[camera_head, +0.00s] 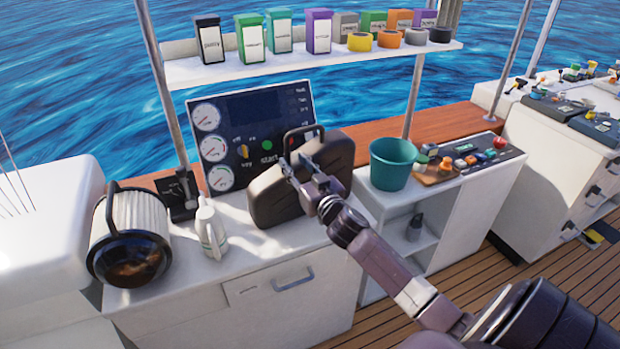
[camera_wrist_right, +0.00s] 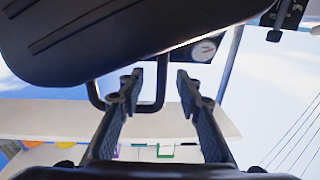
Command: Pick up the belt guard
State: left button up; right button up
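The belt guard (camera_head: 270,202) appears to be the black, rounded casing with a looped handle on top, standing on the white counter in front of the gauge panel. It also fills the upper left of the right wrist view (camera_wrist_right: 100,38). My right gripper (camera_head: 293,160) is at the guard's upper part, near the handle, in the head view. In the right wrist view its fingers (camera_wrist_right: 158,85) are apart. A bar of the handle shows between them; I cannot tell whether either finger touches it. My left gripper is not in view.
A gauge panel (camera_head: 255,125) stands close behind the guard. A white bottle (camera_head: 209,232) and a ribbed round filter (camera_head: 135,222) stand to the left. A teal bucket (camera_head: 391,165) stands to the right. A shelf (camera_head: 300,64) with boxes and tape rolls hangs above.

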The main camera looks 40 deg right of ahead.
aim_at(289, 158)
jog(key=w+p, duration=0.1)
jog(key=w, duration=0.2)
jog(key=shift+d+r, duration=0.1)
jog(key=shift+d, duration=0.05)
jog(key=shift+w+d, duration=0.1)
jog(key=shift+w, duration=0.65)
grip_shut()
jog(key=shift+r, duration=0.1)
